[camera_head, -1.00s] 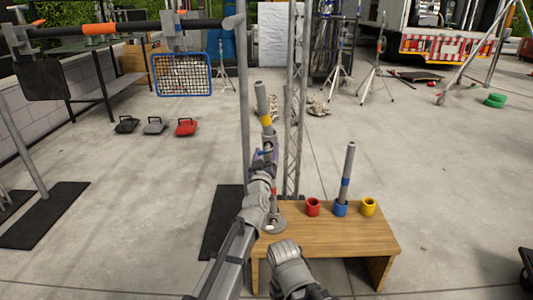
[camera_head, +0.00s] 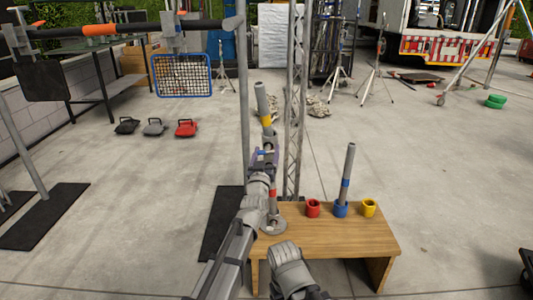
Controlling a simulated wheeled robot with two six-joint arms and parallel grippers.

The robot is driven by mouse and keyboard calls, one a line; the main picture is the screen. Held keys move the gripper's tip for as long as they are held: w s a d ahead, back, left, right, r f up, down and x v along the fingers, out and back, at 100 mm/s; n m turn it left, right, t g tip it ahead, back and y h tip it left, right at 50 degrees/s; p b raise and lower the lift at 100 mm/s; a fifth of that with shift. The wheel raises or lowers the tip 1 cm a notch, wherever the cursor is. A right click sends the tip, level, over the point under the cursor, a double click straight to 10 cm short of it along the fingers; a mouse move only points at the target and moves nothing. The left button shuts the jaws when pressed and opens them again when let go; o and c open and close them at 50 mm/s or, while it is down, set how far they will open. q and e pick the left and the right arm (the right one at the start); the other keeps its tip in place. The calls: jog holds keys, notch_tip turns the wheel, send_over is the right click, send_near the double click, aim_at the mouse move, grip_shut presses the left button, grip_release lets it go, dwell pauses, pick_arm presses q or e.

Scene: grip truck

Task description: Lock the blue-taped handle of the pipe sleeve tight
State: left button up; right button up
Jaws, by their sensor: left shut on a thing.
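A grey pipe stands upright on a round base at the left of the wooden bench, with a pipe sleeve (camera_head: 265,122) around it. Yellow tape shows high on this assembly and red tape lower down. The small blue-taped handle (camera_head: 266,152) is at mid height, partly hidden by my gripper. My left gripper (camera_head: 263,154) reaches up from below and is shut at the blue-taped handle; the exact contact is too small to see.
A lattice truss (camera_head: 295,100) and a tall pole (camera_head: 243,110) stand close behind the sleeve.

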pick_arm(q)
jog(key=o, duration=1.3)
jog(key=b+v, duration=0.1)
jog(key=v, duration=0.6)
jog(key=shift+s+b, duration=0.4)
jog(key=shift+w, duration=0.1)
jog(key=p+x, duration=0.1)
jog(key=x, duration=0.6)
jog(key=shift+w+p, duration=0.4)
jog(key=shift+s, duration=0.1)
